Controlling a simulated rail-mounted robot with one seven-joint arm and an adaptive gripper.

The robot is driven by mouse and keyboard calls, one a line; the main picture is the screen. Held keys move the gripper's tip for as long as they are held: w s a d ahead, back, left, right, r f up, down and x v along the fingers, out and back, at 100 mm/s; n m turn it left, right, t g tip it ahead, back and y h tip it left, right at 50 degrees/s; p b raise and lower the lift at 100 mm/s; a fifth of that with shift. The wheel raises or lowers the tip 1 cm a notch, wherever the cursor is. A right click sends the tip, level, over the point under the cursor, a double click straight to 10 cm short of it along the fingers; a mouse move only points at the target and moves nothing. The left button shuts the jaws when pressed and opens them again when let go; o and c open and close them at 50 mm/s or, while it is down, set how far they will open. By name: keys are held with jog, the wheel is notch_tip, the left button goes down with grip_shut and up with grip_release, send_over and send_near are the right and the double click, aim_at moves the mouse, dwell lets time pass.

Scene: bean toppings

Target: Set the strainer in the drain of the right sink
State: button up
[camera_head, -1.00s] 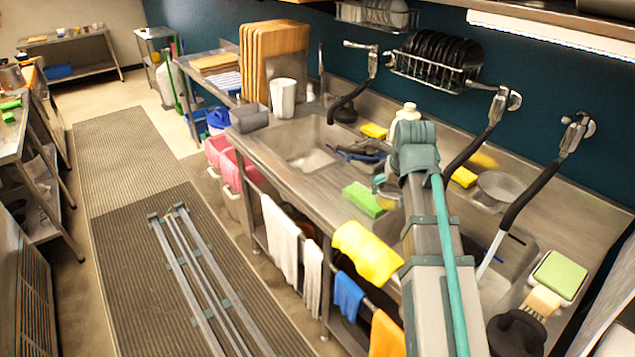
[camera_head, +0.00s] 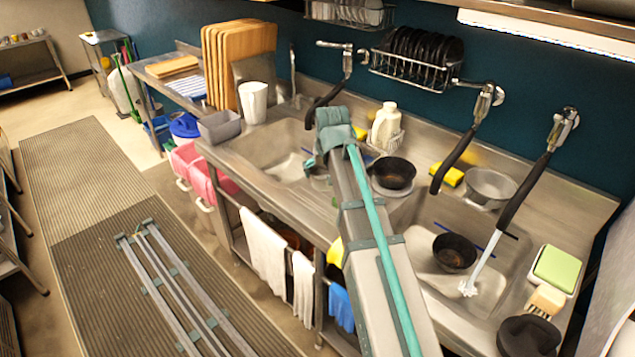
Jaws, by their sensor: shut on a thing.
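The right sink (camera_head: 415,262) has a black bowl (camera_head: 455,253) in it, and a stream of water falls from the right tap (camera_head: 508,215). Its drain does not show clearly. I cannot make out the strainer. My arm stretches from the bottom of the view up to its bent elbow in front of the divider between the sinks and hides part of both. My gripper is not visible; the arm hides it. The left sink (camera_head: 262,150) is partly visible to the left of the arm.
A black pan (camera_head: 393,173) stands between the sinks. A metal bowl (camera_head: 490,187) and a yellow sponge (camera_head: 447,174) lie behind the right sink. A green sponge (camera_head: 557,268), a brush (camera_head: 545,300) and a dark pot (camera_head: 528,336) crowd the right edge. Taps overhang the sinks.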

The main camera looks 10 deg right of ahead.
jog(key=w+f, duration=0.2)
jog(key=w+f+p, duration=0.1)
jog(key=w+f, duration=0.1)
jog(key=w+a+f+p, duration=0.1)
jog(key=w+f, duration=0.1)
jog(key=shift+w+f, duration=0.15)
jog(key=shift+w, duration=0.05)
jog(key=shift+f+p, duration=0.35)
jog(key=shift+f, duration=1.35)
jog(key=shift+f, duration=0.15)
jog(key=o, duration=1.1)
jog(key=b+v, duration=0.2)
jog(key=v, duration=1)
jog(key=shift+w+r+b, duration=0.1)
jog(key=shift+r+b, duration=0.15)
jog(key=shift+b, duration=0.05)
